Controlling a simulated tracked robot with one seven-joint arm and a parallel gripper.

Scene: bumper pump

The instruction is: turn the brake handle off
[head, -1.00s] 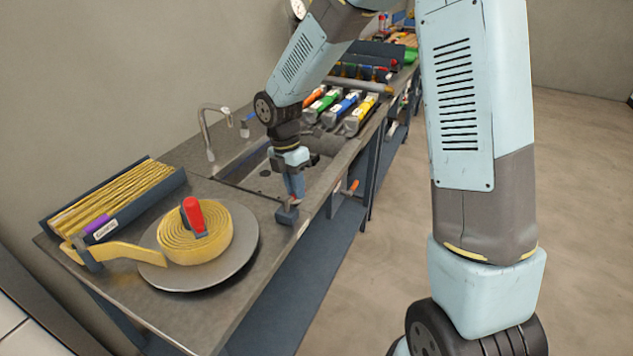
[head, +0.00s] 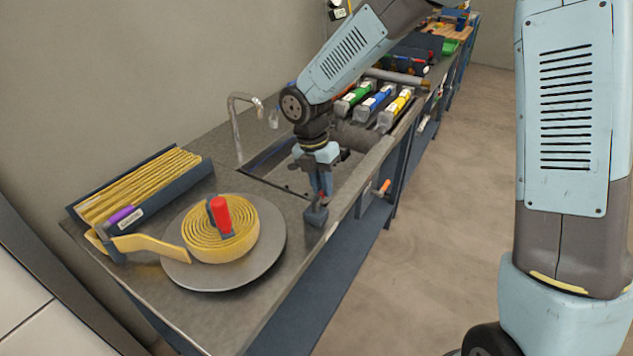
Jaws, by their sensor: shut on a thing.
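A small dark block (head: 315,215) stands on the bench's front edge, near the sink's near corner. A small red piece, which looks like the brake handle (head: 321,196), shows just above the block. My gripper (head: 321,193) points down over the block, with its fingers shut on this handle. The fingers hide most of the handle, so its exact angle is hard to tell.
A yellow coil (head: 240,246) with a red-handled piece (head: 219,214) lies on a round plate (head: 206,283). A faucet (head: 236,128) stands behind the sink. An orange handle (head: 381,187) sticks out from the bench front. Open floor lies to the right.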

